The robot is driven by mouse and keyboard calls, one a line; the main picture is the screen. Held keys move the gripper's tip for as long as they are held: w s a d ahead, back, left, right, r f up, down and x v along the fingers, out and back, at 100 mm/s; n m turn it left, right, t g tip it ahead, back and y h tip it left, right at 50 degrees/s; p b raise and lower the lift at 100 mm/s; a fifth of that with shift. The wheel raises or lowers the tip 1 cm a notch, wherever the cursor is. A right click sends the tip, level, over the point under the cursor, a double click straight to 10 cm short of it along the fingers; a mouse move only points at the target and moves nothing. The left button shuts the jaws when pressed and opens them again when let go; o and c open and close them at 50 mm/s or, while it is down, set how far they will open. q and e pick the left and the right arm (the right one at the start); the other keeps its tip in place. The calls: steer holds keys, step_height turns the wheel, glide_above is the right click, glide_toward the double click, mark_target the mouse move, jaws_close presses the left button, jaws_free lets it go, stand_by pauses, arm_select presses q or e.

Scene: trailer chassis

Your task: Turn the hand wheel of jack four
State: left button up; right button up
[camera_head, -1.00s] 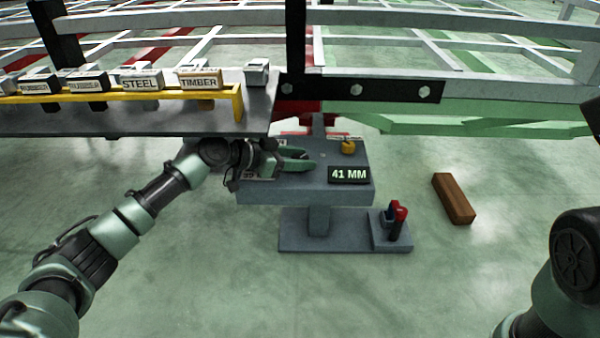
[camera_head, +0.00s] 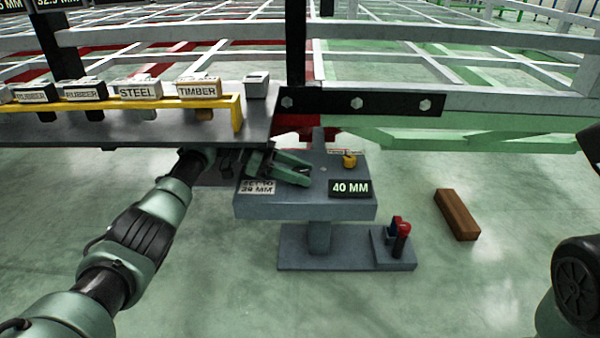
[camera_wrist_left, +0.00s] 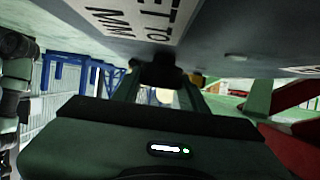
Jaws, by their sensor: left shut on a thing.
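The jack (camera_head: 300,207) is a grey box on a post and floor plate below the trailer frame. Its display (camera_head: 350,188) reads 40 MM. A label (camera_head: 257,187) on its top reads SET TO 39 MM; it also shows upside down in the left wrist view (camera_wrist_left: 140,20). My left gripper (camera_head: 300,172) lies over the top of the box, its green fingers pointing right. In the left wrist view the fingers close on a dark part (camera_wrist_left: 160,70), which I take for the hand wheel; its shape is mostly hidden. My right gripper is out of view.
A dark shelf (camera_head: 150,130) with a yellow rail and labelled blocks, including STEEL and TIMBER, overhangs my left arm. A yellow knob (camera_head: 349,161) stands on the box. A red-topped handle (camera_head: 401,228) stands on the floor plate. A brown block (camera_head: 456,214) lies on open floor at right.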

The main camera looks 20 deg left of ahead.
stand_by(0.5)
arm_select(q)
steer(key=o, duration=1.4)
steer(key=shift+c, duration=0.2)
steer(key=shift+a+r+p, duration=0.25)
steer(key=shift+a+p, duration=0.05)
steer(key=shift+p, duration=0.05)
steer(key=p+v, duration=0.2)
steer(key=v, duration=0.3)
steer(key=shift+a+r+p, duration=0.1)
steer(key=shift+a+p, duration=0.05)
steer(key=shift+p, duration=0.25)
steer(key=shift+s+a+r, duration=0.1)
steer(key=shift+s+a, duration=0.1)
steer(key=shift+a, duration=0.45)
